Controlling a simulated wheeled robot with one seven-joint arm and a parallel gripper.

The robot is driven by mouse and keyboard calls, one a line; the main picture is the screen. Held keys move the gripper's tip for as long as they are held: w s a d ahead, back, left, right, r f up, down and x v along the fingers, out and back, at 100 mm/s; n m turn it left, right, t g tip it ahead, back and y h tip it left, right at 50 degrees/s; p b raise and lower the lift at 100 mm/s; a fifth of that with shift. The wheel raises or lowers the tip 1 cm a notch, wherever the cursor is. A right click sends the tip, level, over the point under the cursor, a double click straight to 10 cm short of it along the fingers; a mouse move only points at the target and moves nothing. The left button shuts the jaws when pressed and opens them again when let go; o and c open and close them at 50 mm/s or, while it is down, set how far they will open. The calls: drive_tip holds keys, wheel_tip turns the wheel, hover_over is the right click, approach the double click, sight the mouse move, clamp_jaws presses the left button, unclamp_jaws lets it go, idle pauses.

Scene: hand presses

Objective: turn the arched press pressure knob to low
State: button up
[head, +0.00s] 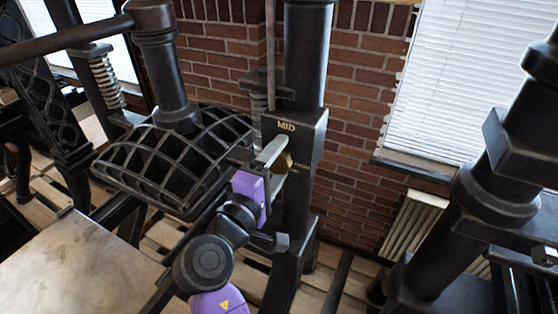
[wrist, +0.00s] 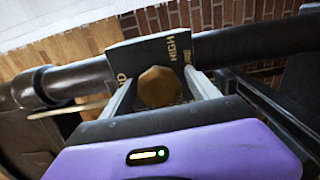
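The arched press's ribbed, curved black platen (head: 175,155) is at the left of centre in the head view. Its pressure knob (head: 284,162) is a faceted brass piece on the dark upright post, partly hidden by my gripper. MID is lettered above the knob and HIGH to its right; no LOW mark is visible. In the wrist view the knob (wrist: 160,87) sits between my two pale fingers, with a small gap at each side. My gripper (wrist: 162,72) is open around the knob; it also shows in the head view (head: 277,157). I cannot tell whether either finger touches.
A pale table surface (head: 75,262) lies at the lower left. Another dark press (head: 460,220) stands close at the right. Behind are a brick wall (head: 345,130), a window blind (head: 445,90) and a radiator (head: 412,228). A long black handle bar (head: 65,40) crosses the upper left.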

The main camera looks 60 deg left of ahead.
idle(0.3)
drive_tip(key=b+v, duration=0.2)
drive_tip(key=v, duration=0.5)
drive_tip(key=shift+s+d, duration=0.2)
drive_tip(key=shift+s, duration=0.15)
